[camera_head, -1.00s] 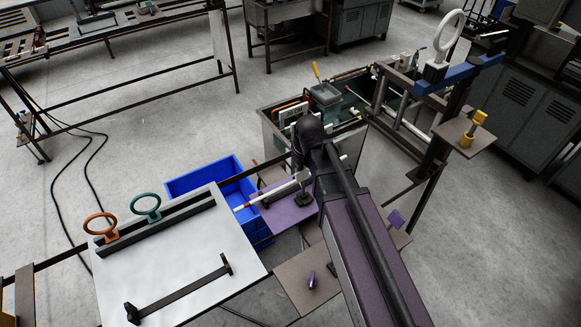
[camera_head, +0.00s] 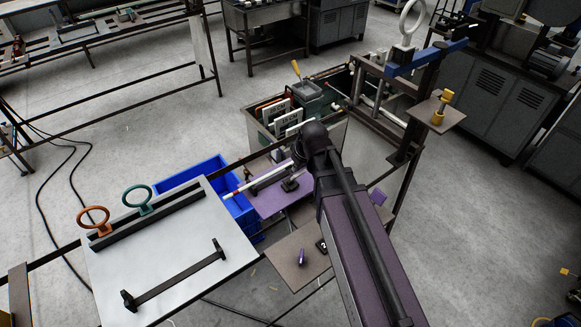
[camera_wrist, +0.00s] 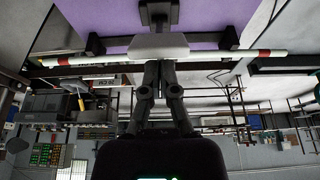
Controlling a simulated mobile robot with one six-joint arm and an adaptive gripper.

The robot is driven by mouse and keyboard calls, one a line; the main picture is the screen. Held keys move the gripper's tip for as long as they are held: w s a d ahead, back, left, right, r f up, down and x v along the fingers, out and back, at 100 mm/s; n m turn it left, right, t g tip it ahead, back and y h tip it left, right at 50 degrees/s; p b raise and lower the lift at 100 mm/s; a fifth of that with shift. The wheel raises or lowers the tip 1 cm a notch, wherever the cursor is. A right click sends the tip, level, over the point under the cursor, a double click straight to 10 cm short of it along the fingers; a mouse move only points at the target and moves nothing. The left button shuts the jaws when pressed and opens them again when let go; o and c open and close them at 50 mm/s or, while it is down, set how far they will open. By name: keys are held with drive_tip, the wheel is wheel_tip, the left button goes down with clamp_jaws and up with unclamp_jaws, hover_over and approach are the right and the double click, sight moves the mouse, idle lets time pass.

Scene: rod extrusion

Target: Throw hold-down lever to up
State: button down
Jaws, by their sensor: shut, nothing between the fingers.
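A purple plate (camera_head: 266,203) sits beyond the white board, with a small black fixture (camera_head: 290,184) on it. The fixture also shows near the top of the wrist view (camera_wrist: 159,12). A white bar with red bands (camera_wrist: 262,54) runs across the wrist view, and its banded end shows in the head view (camera_head: 232,193). A pale block (camera_wrist: 158,46) lies at the middle of the bar. My gripper (camera_wrist: 160,66) is shut and empty, with its fingertips at the block. I cannot tell whether they touch. In the head view my arm hides the gripper. Which part is the hold-down lever is unclear.
A blue crate (camera_head: 213,172) stands behind the white board (camera_head: 160,262), which carries an orange ring (camera_head: 94,217) and a green ring (camera_head: 138,201). A tank (camera_head: 258,128) stands behind.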

drive_tip(key=shift+s+d+f, duration=0.2)
drive_tip(key=shift+s+d, duration=0.15)
drive_tip(key=shift+s, duration=0.1)
drive_tip(key=shift+s, duration=0.1)
idle(0.4)
drive_tip(key=shift+w+a+r+p, duration=0.3)
drive_tip(key=shift+w+r, duration=0.1)
drive_tip(key=shift+w, duration=0.15)
drive_tip(key=shift+w+a+r+p, duration=0.4)
drive_tip(key=shift+w+r+p, duration=0.1)
drive_tip(key=shift+w, duration=0.1)
drive_tip(key=shift+w+a+r+p, duration=0.4)
drive_tip(key=shift+w+r+p, duration=0.05)
drive_tip(key=shift+w, duration=0.1)
drive_tip(key=s+d+r+p, duration=0.4)
drive_tip(key=s+r+p, duration=0.1)
drive_tip(key=s+r, duration=0.1)
drive_tip(key=shift+s+d+p, duration=0.15)
drive_tip(key=shift+d+p, duration=0.1)
drive_tip(key=shift+p, duration=0.15)
drive_tip(key=shift+f, duration=0.15)
